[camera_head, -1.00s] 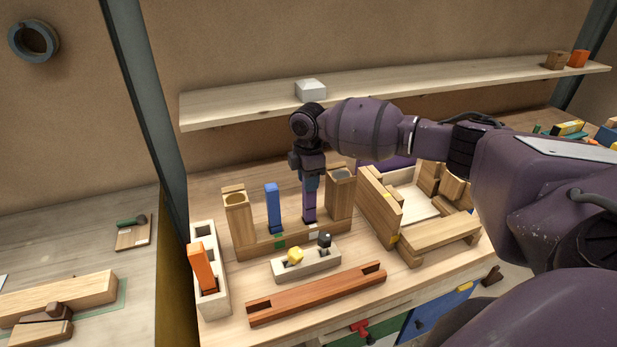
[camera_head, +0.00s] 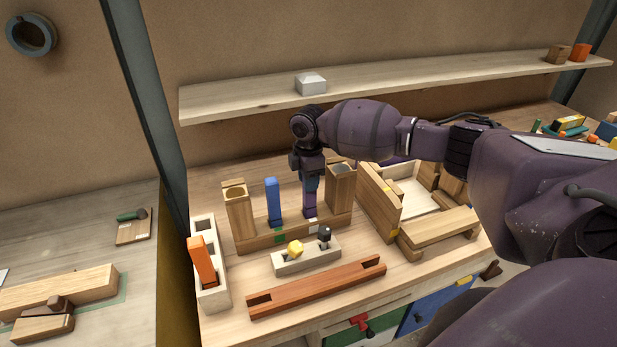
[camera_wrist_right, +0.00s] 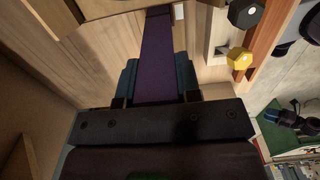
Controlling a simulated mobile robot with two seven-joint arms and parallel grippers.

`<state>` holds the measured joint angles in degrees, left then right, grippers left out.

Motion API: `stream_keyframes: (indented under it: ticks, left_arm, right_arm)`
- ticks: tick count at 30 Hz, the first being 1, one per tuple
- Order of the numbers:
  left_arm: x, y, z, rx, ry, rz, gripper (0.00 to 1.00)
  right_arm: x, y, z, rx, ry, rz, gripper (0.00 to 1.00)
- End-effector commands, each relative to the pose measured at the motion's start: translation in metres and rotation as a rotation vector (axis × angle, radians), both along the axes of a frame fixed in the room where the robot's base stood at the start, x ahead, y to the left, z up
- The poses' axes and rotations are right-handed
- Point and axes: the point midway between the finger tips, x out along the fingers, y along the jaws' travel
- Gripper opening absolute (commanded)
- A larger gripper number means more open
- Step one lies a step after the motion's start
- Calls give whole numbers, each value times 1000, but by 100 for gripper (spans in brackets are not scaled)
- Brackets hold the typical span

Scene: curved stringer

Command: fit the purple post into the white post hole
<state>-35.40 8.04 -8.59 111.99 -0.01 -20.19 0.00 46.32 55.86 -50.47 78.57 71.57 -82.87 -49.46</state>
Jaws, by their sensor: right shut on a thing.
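The purple post (camera_head: 310,204) stands roughly upright under my right gripper (camera_head: 311,180), which is shut on it. It also shows in the right wrist view (camera_wrist_right: 157,52), between the fingers (camera_wrist_right: 154,92). Its lower end meets the wooden base (camera_head: 256,243) beside a white mark (camera_head: 313,230). The white post hole itself is hidden by the post, and I cannot tell how deep the end sits. A blue post (camera_head: 274,203) stands in the same base, to the left, by a green mark. My left gripper is not in view.
Wooden uprights stand close on both sides, left (camera_head: 239,213) and right (camera_head: 340,192). In front lie a grey block (camera_head: 307,258) with yellow and black knobs and a reddish slotted bar (camera_head: 318,288). A pale holder (camera_head: 212,289) with an orange post is at left.

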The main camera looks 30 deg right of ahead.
Motion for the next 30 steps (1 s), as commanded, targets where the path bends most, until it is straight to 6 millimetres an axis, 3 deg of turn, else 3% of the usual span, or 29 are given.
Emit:
stream_keyframes:
  ticks: [16, 17, 22, 30]
  left_arm:
    - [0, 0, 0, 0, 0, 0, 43]
    - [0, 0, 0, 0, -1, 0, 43]
    - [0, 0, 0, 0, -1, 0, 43]
    - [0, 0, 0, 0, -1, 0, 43]
  right_arm:
    - [0, 0, -11, 1, 0, 0, 0]
    - [0, 0, -11, 1, -1, 0, 34]
    - [0, 0, -11, 0, -1, 0, 60]
    - [0, 0, -10, 0, 0, 0, 61]
